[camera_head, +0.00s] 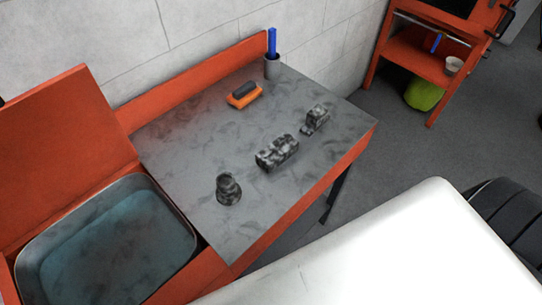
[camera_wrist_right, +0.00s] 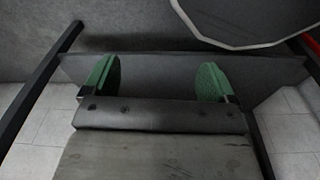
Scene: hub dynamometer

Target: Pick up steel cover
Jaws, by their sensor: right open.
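Several mottled grey metal parts stand on the grey-topped orange bench in the head view. One is a round, stepped part (camera_head: 229,188) near the front left. A longer block-shaped part (camera_head: 277,153) is at the middle, and a smaller part (camera_head: 315,118) is farther right. I cannot tell for certain which is the steel cover; the round one may be it. My right gripper (camera_wrist_right: 156,82) shows only in the right wrist view, open, with green pads wide apart and nothing between them. My left gripper is not in view.
The bench top (camera_head: 190,150) holds an orange-and-black brush (camera_head: 244,94) and a grey cup (camera_head: 272,69) with blue sticks. A water-filled basin (camera_head: 110,245) with a raised orange lid (camera_head: 60,150) is at left. An orange cart (camera_head: 415,60) stands back right.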

